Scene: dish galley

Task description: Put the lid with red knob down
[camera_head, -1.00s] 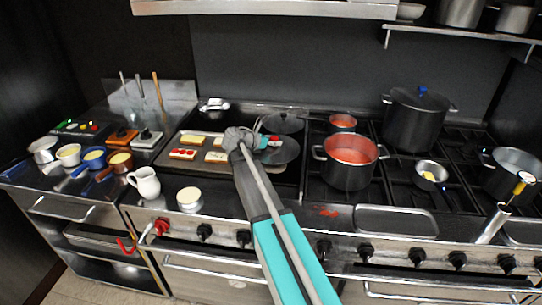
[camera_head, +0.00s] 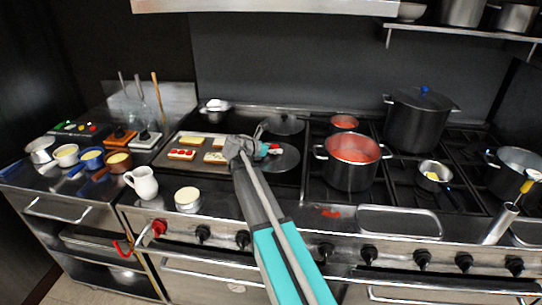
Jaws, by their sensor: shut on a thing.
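The lid with red knob (camera_head: 287,160) is a dark round disc at the right part of the griddle area, just right of my gripper (camera_head: 262,147). Its red knob (camera_head: 275,149) shows at my fingertips. My gripper is shut on the lid at the knob. The lid looks nearly level and low over the dark surface. I cannot tell whether its underside touches. The gripper and arm hide its left part.
A second dark lid (camera_head: 283,124) lies just behind. A tray (camera_head: 172,165) with topped slices is to the left. A pot of red sauce (camera_head: 351,172) stands close on the right. A white pitcher (camera_head: 143,183) and a small cream-filled pot (camera_head: 187,202) stand at the front left.

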